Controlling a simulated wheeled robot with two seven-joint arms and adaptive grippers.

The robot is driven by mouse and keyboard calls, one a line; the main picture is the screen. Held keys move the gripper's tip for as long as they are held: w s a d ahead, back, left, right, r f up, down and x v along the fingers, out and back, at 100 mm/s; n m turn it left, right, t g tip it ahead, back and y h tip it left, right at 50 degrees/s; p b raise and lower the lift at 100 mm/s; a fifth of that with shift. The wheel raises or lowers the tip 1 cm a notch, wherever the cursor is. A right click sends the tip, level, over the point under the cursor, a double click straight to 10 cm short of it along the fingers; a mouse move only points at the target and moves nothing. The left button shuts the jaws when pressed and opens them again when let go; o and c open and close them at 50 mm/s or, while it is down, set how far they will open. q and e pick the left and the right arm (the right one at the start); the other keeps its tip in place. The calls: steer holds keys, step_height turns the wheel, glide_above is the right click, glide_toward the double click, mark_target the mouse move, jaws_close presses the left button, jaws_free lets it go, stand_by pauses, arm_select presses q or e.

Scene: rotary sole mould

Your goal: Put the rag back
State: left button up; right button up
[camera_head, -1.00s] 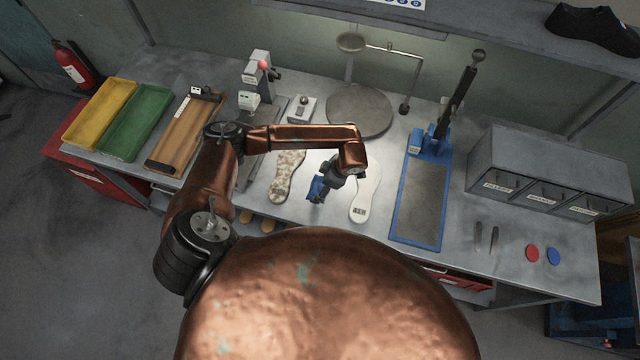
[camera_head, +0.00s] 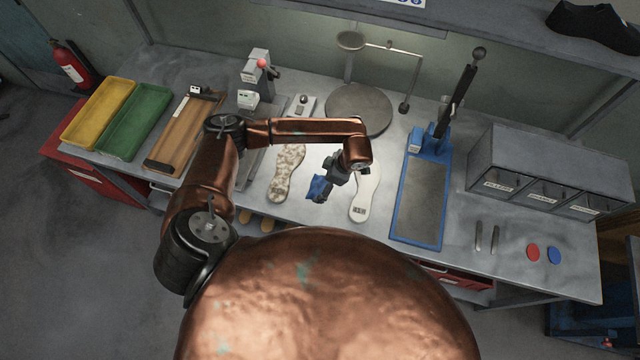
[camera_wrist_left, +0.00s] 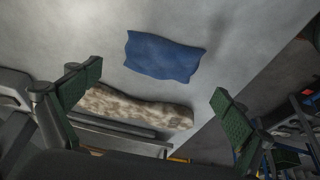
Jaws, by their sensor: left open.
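The blue rag (camera_head: 318,188) lies on the grey bench top, between the mottled sole (camera_head: 286,172) and the white sole (camera_head: 365,192). In the left wrist view the rag (camera_wrist_left: 163,57) lies flat and slightly creased, apart from the fingers. My left gripper (camera_head: 330,178) is open and empty above the bench, close to the rag's upper right in the head view. Its two green-padded fingers (camera_wrist_left: 158,95) stand wide apart in the wrist view, with the mottled sole (camera_wrist_left: 135,108) showing between them. My right gripper is in neither view.
Yellow (camera_head: 98,113) and green (camera_head: 135,121) trays and a wooden board (camera_head: 183,132) stand at the left. A round plate (camera_head: 358,110) is behind. A blue-framed press (camera_head: 420,200) and grey drawers (camera_head: 545,172) are at the right.

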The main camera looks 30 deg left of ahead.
arm_select(q)
steer(key=b+v, duration=0.1)
steer(key=v, duration=0.8)
steer(key=shift+b, duration=0.3)
